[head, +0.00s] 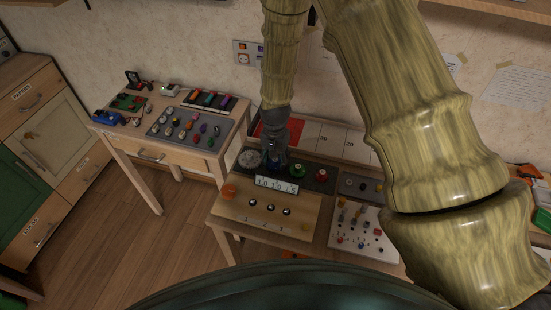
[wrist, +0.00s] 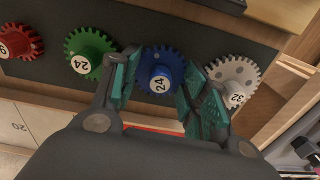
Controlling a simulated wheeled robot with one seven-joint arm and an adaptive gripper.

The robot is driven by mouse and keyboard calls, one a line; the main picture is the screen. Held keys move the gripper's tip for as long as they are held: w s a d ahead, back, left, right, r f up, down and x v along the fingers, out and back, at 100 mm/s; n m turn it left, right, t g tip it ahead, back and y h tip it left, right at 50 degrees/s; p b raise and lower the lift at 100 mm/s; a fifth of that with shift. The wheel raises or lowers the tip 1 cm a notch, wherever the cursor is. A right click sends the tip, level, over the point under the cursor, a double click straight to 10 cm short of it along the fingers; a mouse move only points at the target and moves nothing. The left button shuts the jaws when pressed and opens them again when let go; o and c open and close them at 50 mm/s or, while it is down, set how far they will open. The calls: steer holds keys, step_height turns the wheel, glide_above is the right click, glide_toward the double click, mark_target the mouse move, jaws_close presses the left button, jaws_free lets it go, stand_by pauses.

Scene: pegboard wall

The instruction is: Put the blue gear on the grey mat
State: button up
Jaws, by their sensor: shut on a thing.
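In the head view my gripper (head: 274,158) reaches down over the dark strip (head: 270,170) at the back of the middle table, and mostly hides the blue gear. Whether the gear still touches the strip I cannot tell. A grey panel (head: 222,121) with several small coloured parts lies on the left table. I cannot tell whether this or the dark strip is the grey mat.
A green gear (wrist: 88,52), a red gear (wrist: 18,44) and a pale grey gear (wrist: 232,80) stand in the same row, close to my fingers. A wooden board with knobs (head: 265,212) lies in front. A floor gap separates the left table (head: 165,158).

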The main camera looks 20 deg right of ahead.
steer(key=shift+w+f, duration=0.4)
steer(key=shift+f, duration=0.1)
steer(key=shift+s, duration=0.25)
steer(key=o, duration=0.9)
steer(key=shift+w+f, duration=0.1)
steer(key=shift+w, duration=0.05)
steer(key=shift+c, duration=0.2)
step_height(320, 180, up, 12)
steer(key=b, duration=0.3)
steer(key=shift+r, duration=0.25)
